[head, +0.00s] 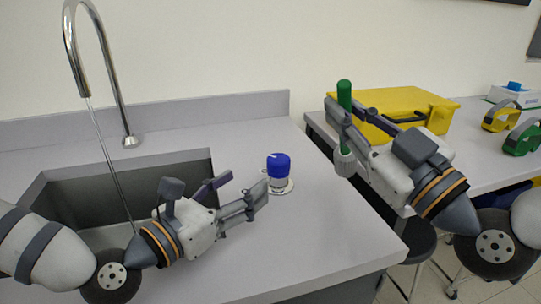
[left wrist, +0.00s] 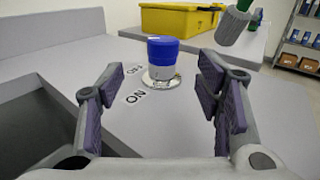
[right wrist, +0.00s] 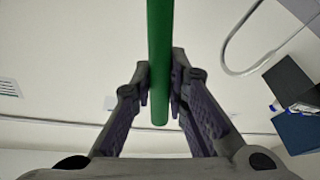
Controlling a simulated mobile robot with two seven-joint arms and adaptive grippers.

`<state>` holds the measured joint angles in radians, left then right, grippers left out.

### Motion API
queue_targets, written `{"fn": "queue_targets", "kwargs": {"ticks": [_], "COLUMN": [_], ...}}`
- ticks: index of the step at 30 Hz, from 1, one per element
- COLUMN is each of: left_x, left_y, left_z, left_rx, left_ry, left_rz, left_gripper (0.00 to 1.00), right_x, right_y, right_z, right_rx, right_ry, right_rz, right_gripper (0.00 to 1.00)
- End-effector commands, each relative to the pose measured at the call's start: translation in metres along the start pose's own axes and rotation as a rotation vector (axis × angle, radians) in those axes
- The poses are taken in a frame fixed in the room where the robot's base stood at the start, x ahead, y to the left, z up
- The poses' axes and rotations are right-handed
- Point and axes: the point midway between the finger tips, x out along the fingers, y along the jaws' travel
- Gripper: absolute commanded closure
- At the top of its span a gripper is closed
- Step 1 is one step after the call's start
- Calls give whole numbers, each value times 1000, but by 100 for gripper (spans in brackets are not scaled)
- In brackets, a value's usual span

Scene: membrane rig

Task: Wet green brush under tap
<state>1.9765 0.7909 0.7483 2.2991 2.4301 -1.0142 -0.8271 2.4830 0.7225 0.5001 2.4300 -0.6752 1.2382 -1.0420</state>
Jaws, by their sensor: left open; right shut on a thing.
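The green brush (head: 344,95) is upright in my right gripper (head: 341,121), green handle up and grey bristle head down, right of the sink and away from the tap. The right wrist view shows its green handle (right wrist: 159,60) between the fingers. The silver tap (head: 112,75) arches over the sink, and a thin stream of water runs from its spout. My left gripper (head: 262,191) is open and empty beside the blue-topped tap knob (head: 279,165). In the left wrist view the knob (left wrist: 163,55) stands just beyond and between the open fingers; ON and OFF labels lie beside it.
The grey sink basin (head: 75,193) is at the left, partly behind my left arm. A yellow case (head: 400,100) and yellow and green goggle-like items (head: 501,116) stand on the right-hand table. A stool (head: 415,240) is below. The counter right of the knob is clear.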

Motion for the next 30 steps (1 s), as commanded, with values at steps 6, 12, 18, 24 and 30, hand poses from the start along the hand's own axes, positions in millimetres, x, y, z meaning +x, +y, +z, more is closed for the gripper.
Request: {"fn": "queue_targets", "kwargs": {"ticks": [6, 12, 18, 24, 30], "left_x": [54, 96, 111, 111, 111], "left_y": [-1, 0, 0, 0, 0], "left_z": [0, 0, 1, 1, 1], "left_rx": [0, 0, -1, -1, -1], "left_ry": [-2, -1, -1, -1, -1], "left_rz": [-2, -1, -1, 0, 0], "left_gripper": [41, 41, 41, 41, 84], "right_x": [0, 0, 0, 0, 0], "right_y": [0, 0, 0, 0, 0], "right_z": [0, 0, 0, 0, 0], "right_rx": [0, 0, 0, -1, -1], "right_ry": [1, 1, 1, 1, 1], "right_rz": [0, 0, 0, 0, 0], "right_gripper": [100, 100, 100, 100, 100]}}
